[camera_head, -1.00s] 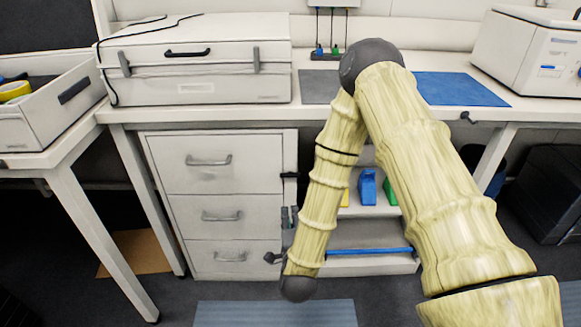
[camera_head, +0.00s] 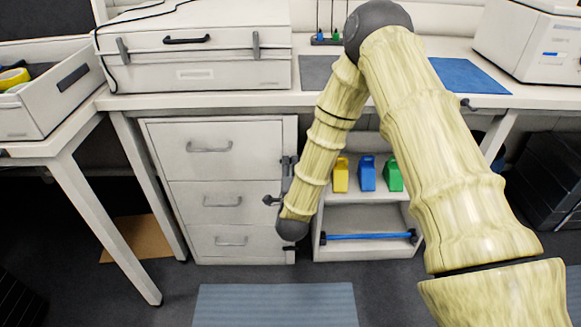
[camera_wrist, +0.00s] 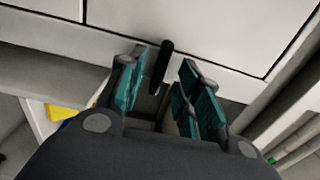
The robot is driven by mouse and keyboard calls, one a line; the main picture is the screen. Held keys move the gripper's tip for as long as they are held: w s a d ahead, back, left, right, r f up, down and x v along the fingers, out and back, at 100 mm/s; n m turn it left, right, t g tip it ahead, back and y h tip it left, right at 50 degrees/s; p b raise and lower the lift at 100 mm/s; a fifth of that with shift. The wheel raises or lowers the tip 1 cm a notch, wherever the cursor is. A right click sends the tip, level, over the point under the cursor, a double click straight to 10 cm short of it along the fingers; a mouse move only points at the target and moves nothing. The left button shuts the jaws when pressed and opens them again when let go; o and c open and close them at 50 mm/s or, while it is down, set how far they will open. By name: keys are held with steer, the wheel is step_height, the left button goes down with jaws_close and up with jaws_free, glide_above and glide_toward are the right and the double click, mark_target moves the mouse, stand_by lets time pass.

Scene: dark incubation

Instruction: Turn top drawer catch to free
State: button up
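The top drawer (camera_head: 225,165) of the white cabinet is shut, with a grey bar handle. Its black catch (camera_wrist: 163,64) shows in the wrist view as a slim bar against the white drawer fronts. My gripper (camera_head: 288,161) is at the cabinet's right edge, level with the lower part of the top drawer. In the wrist view my gripper (camera_wrist: 161,72) is open, with teal-padded fingers on both sides of the catch. In the head view the gripper hides the catch.
Two more shut drawers (camera_head: 222,203) lie below. To the right, an open shelf holds yellow (camera_head: 341,175), blue (camera_head: 367,174) and green (camera_head: 391,175) items, with a blue bar (camera_head: 365,237) lower down. The worktop (camera_head: 215,101) overhangs the cabinet.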

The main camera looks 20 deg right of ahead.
steer(key=shift+w+d, duration=0.1)
steer(key=shift+w, duration=0.35)
jaws_close()
